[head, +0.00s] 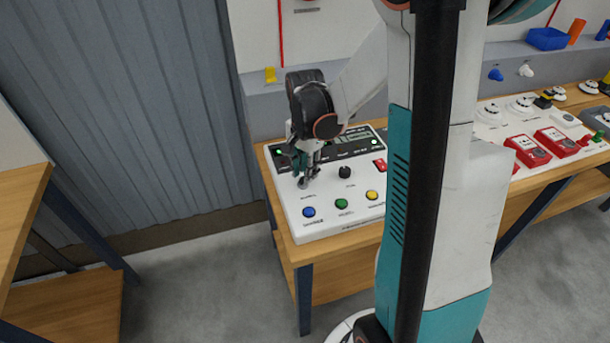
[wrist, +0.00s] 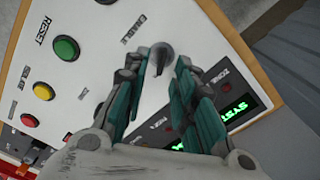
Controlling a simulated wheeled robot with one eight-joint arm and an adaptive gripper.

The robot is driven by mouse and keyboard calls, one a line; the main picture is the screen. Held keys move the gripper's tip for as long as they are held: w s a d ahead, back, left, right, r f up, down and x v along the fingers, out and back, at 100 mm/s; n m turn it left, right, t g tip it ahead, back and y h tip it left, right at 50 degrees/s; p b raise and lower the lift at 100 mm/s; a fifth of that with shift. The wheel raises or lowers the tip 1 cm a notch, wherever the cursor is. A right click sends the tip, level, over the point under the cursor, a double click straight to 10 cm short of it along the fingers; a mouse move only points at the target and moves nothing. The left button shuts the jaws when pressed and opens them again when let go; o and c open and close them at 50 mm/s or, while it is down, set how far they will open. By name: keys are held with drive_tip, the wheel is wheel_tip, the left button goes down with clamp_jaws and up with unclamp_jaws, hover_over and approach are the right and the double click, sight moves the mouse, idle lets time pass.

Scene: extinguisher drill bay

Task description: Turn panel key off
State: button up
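The white control panel (head: 328,223) lies on the wooden bench; it fills much of the wrist view (wrist: 97,62). The panel key (wrist: 160,56) is a small dark grey piece in a round grey switch, just beyond my fingertips. In the head view the switch (head: 303,184) shows at the panel's left side, the key partly hidden by my fingers. My gripper (head: 309,170) points down over it. In the wrist view its teal fingers (wrist: 163,67) stand apart on either side of the key, with a gap visible; I see no clear contact.
Blue (head: 309,212), green (head: 341,203) and yellow (head: 372,195) buttons line the panel's front. A black knob (head: 344,172) is right of the key. A lit green display (wrist: 240,108) is near my right finger. Red boxes (head: 527,150) stand farther right on the bench.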

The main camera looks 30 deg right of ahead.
drive_tip(key=shift+f, duration=0.65)
clamp_jaws()
drive_tip(key=shift+n, duration=0.3)
drive_tip(key=n, duration=0.5)
drive_tip(key=shift+w+a+b, duration=0.15)
drive_tip(key=shift+w+b, duration=0.05)
drive_tip(key=shift+b, duration=0.1)
drive_tip(key=n, duration=0.6)
drive_tip(key=shift+w+a, duration=0.15)
drive_tip(key=shift+n, duration=0.3)
